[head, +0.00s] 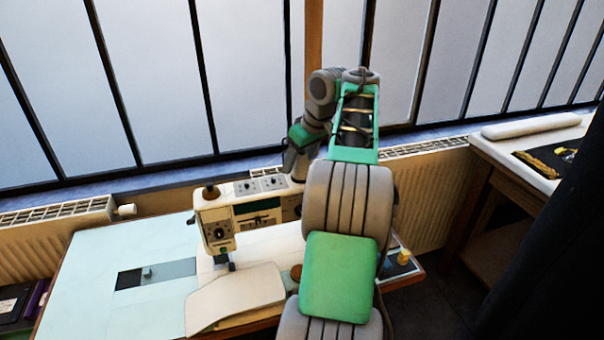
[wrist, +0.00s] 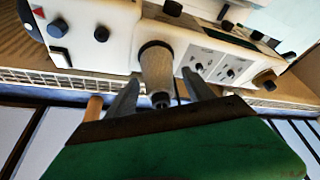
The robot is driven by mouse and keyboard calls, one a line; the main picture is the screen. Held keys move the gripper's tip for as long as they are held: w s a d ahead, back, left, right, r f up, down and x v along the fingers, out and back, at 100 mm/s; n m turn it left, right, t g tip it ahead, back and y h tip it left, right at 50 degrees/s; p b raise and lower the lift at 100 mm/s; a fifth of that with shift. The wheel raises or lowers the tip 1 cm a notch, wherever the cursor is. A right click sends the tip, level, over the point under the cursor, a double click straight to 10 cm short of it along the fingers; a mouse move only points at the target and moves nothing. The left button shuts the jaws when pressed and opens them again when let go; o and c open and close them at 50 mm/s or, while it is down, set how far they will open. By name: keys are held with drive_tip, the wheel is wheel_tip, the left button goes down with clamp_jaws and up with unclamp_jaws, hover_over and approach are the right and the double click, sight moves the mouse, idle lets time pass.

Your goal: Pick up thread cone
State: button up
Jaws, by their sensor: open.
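A beige thread cone (wrist: 157,68) with a dark brown end shows in the middle of the wrist view, close against the white sewing machine. My gripper (wrist: 160,80) is open, with one grey finger on each side of the cone. I cannot tell whether either finger touches it. In the head view my gripper (head: 296,172) points down at the top of the sewing machine (head: 243,205), near its right part. The cone there is hidden behind my gripper and arm.
The sewing machine stands on a pale table (head: 85,265). A small yellow item (head: 403,256) is at the table's right end. A radiator (head: 425,200) and window are behind. Another table (head: 500,150) stands at right.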

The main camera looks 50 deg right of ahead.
drive_tip(key=shift+w+f, duration=0.15)
drive_tip(key=shift+f, duration=0.05)
drive_tip(key=shift+r, duration=0.1)
clamp_jaws()
idle(0.5)
